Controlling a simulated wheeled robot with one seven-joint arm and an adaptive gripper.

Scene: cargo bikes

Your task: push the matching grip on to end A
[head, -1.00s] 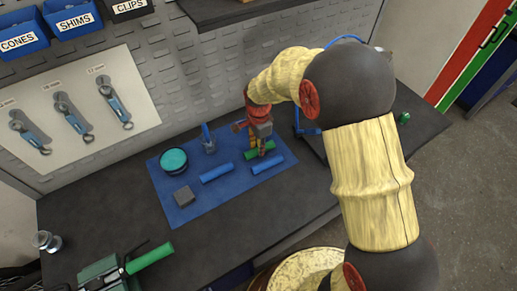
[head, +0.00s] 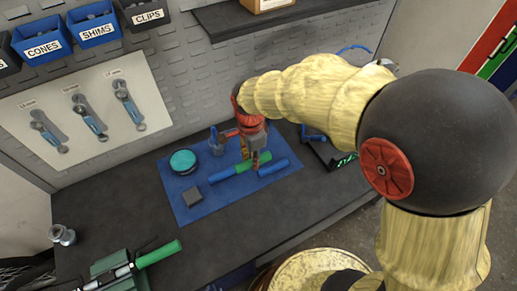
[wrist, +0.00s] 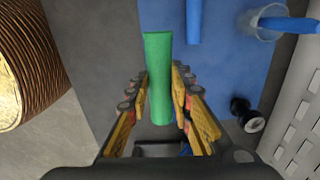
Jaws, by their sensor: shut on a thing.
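My gripper (head: 254,158) is over the blue mat (head: 182,210) in the head view. It is shut on a green grip (head: 264,158). In the wrist view the green grip (wrist: 158,55) stands out lengthwise between the two fingers (wrist: 160,95). Whether it touches the mat I cannot tell. At the lower left of the head view, a handlebar (head: 122,271) sits in a green clamp (head: 108,264), with a green grip (head: 158,254) on its right end. Its other end is hard to make out, and no end A marking is readable.
Two blue grips, one left (head: 222,174) and one right (head: 273,167), lie on the mat. The bench between mat and clamp is clear.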

